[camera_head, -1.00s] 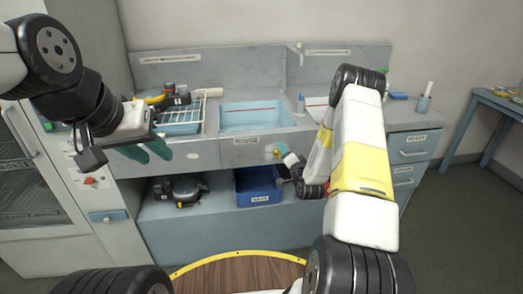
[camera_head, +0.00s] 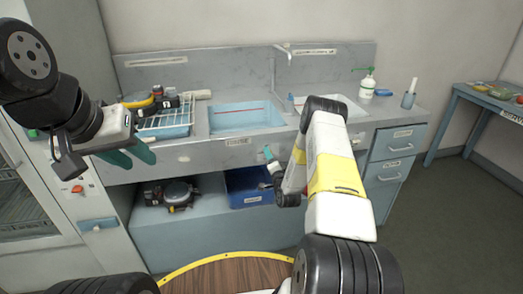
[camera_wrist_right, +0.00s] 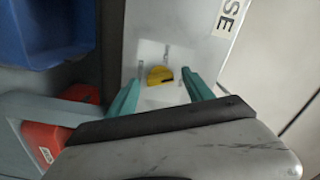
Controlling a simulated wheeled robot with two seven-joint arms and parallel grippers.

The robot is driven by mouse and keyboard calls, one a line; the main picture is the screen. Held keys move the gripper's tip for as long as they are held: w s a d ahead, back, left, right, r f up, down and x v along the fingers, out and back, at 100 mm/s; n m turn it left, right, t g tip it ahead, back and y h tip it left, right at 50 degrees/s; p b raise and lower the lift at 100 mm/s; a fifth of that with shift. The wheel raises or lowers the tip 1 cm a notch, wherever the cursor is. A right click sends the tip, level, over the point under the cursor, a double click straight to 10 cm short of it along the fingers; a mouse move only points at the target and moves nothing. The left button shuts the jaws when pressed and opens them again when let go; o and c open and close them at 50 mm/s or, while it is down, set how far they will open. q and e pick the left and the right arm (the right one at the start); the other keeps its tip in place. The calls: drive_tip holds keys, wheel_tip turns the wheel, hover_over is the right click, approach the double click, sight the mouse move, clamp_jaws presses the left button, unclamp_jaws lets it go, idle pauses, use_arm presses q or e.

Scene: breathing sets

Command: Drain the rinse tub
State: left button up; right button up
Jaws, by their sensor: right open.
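The rinse tub (camera_head: 247,128) is a pale blue basin set in the grey counter, with a red line across its inside wall and a label on the front panel below. A yellow knob (camera_wrist_right: 159,75) sits on a pale plate on that panel in the right wrist view. My right gripper (camera_wrist_right: 163,98) is open, its teal fingers on either side of the knob, seemingly short of it. In the head view, my right gripper (camera_head: 269,153) is at the panel and hides the knob. My left gripper (camera_head: 130,156) is open and empty before the counter's left end.
A blue bin (camera_head: 247,200) stands on the lower shelf beside a black round device (camera_head: 179,194). A rack (camera_head: 165,124) holding masks is left of the tub. A second basin (camera_head: 345,105), a green-topped bottle (camera_head: 368,85) and drawers (camera_head: 391,177) are right.

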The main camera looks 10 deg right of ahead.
clamp_jaws()
idle(0.3)
drive_tip(key=shift+n, duration=0.4)
drive_tip(key=n, duration=1.2)
drive_tip(key=shift+n, duration=0.3)
idle(0.3)
unclamp_jaws()
